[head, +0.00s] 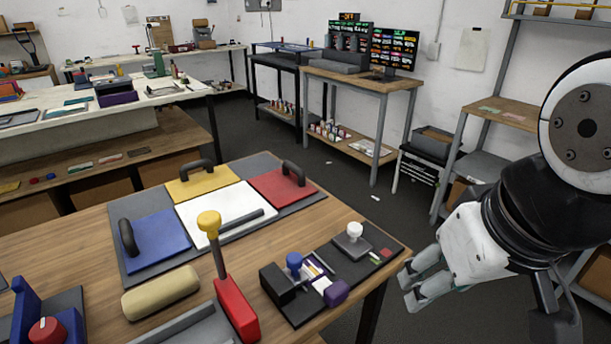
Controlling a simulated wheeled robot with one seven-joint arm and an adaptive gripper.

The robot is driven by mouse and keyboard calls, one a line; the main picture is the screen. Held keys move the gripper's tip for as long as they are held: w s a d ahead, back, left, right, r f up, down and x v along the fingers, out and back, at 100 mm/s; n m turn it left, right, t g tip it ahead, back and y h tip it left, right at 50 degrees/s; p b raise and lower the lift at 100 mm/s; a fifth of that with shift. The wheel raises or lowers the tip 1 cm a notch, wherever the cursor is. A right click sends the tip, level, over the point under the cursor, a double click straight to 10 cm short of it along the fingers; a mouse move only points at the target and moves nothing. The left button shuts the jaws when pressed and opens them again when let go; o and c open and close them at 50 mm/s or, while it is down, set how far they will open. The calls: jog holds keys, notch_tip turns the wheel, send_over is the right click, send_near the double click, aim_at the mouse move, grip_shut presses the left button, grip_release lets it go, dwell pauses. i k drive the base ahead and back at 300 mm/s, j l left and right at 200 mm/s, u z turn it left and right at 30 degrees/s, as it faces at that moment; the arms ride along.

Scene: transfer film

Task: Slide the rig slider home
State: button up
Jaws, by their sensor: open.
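A dark rig board (332,268) lies along the right edge of the wooden table. A grey block with a white knob (355,232) sits towards its far end; it looks like the rig slider, but I cannot tell for certain. Nearer on the board are a black block (287,287), a blue knob (294,262) and a purple piece (336,293). My gripper (413,289) is open and empty, right of the table edge and apart from the rig.
A yellow-knobbed lever on a red base (234,305) stands left of the rig. Behind it is a grey board with blue (157,242), yellow (202,180) and red (281,190) handled plates around a white panel (225,208). A beige roll (161,292) lies at front left.

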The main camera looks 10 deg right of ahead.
aim_at(349, 241)
jog(key=i+j+u, duration=0.15)
jog(key=u, duration=0.25)
jog(key=i+j+u, duration=0.1)
jog(key=i+u, duration=0.2)
jog(key=u, duration=0.15)
